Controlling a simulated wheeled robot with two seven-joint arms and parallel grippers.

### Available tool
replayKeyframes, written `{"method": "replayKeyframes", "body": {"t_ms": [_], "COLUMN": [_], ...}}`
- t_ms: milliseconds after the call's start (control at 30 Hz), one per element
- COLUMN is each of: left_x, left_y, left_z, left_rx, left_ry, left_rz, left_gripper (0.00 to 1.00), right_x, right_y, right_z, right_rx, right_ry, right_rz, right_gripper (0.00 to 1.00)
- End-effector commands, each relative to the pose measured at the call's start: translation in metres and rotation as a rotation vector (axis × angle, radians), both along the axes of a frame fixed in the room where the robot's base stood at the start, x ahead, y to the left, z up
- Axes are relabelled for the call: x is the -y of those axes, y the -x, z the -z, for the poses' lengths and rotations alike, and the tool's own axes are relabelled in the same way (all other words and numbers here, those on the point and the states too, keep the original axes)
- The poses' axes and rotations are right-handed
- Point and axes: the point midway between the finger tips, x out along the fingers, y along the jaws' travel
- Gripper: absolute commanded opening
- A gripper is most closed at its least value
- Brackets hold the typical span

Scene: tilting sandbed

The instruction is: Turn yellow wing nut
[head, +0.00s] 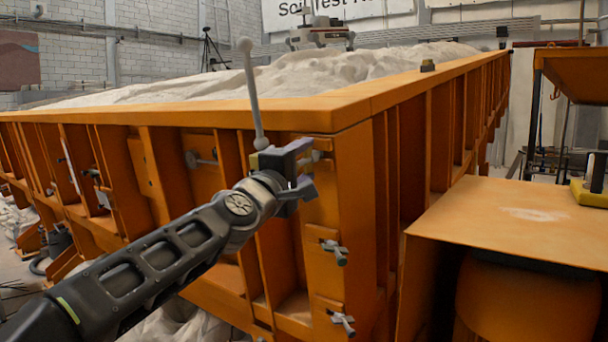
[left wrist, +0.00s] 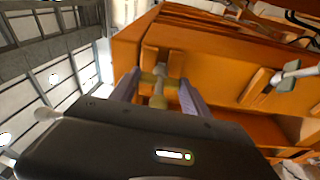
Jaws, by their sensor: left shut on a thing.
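My left gripper (head: 308,165) reaches the near corner post of the orange sandbed (head: 360,180), just below its top rim. In the left wrist view, the two fingers of the left gripper (left wrist: 158,92) stand on either side of the yellow wing nut (left wrist: 147,77) and are shut on it. Its yellowish wings span between the fingers, with a grey stem in the middle. In the head view the gripper hides most of this nut. My right gripper is in neither view.
Two grey wing nuts, an upper one (head: 335,251) and a lower one (head: 343,322), sit lower on the same post. Pale sand (head: 330,72) fills the bed. An orange box-like surface (head: 510,215) stands close on the right.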

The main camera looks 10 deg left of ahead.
Motion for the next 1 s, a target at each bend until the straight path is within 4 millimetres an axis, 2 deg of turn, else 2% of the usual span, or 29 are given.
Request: {"method": "replayKeyframes", "body": {"t_ms": [33, 1000], "left_x": [0.001, -0.002], "left_y": [0.000, -0.002], "left_z": [0.007, 0.010], "left_rx": [0.015, 0.347], "left_ry": [-0.041, -0.880], "left_rz": [-0.007, -0.166], "left_gripper": [0.14, 0.14], "right_x": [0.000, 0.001], "right_y": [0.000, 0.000], "right_z": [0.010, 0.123], "right_rx": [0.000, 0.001], "right_ry": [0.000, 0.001], "right_rz": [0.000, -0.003], "right_gripper": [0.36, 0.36]}}
